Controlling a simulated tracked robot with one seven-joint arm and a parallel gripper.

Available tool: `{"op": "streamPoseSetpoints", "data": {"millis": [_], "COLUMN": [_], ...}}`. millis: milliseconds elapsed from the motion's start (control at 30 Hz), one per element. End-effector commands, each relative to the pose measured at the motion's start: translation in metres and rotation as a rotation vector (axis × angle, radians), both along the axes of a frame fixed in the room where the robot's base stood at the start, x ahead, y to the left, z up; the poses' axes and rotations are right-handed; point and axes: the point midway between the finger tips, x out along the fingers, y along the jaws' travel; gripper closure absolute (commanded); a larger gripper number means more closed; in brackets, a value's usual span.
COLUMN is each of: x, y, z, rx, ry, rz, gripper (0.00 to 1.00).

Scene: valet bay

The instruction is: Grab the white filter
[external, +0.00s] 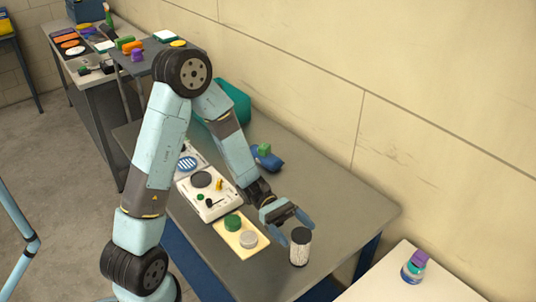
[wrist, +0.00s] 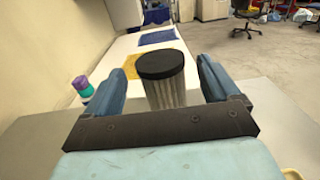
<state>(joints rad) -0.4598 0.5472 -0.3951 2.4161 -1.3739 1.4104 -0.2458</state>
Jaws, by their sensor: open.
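The white filter (external: 300,248) is an upright pleated cylinder with a black top cap, standing near the front right end of the grey table (external: 330,215). My gripper (external: 294,229) is open and sits just beside and above it in the external view. In the wrist view the filter (wrist: 166,84) shows between the two blue fingers, with a gap on either side. Its lower part is hidden behind the dark gripper bar. I cannot tell exactly how far it lies between the fingers.
A yellow board (external: 241,254) with a green and a white round piece lies left of the filter. A white tray (external: 217,207) with small parts sits farther back. A purple-and-teal bottle (external: 413,268) stands on a white table at right. The table around the filter is clear.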

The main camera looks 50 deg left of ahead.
Motion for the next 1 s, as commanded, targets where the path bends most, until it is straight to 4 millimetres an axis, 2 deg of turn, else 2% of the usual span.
{"op": "streamPoseSetpoints", "data": {"millis": [200, 500, 800, 1000], "x": [0.0, 0.0, -0.002, -0.002], "y": [0.0, 0.0, -0.043, -0.05], "z": [-0.021, -0.035, -0.034, -0.034], "rx": [-0.001, 0.0, 0.0, 0.001], "ry": [0.002, 0.002, -0.002, -0.001], "rz": [-0.001, -0.001, -0.003, -0.001], "gripper": [0.11, 0.11, 0.11, 0.11]}}
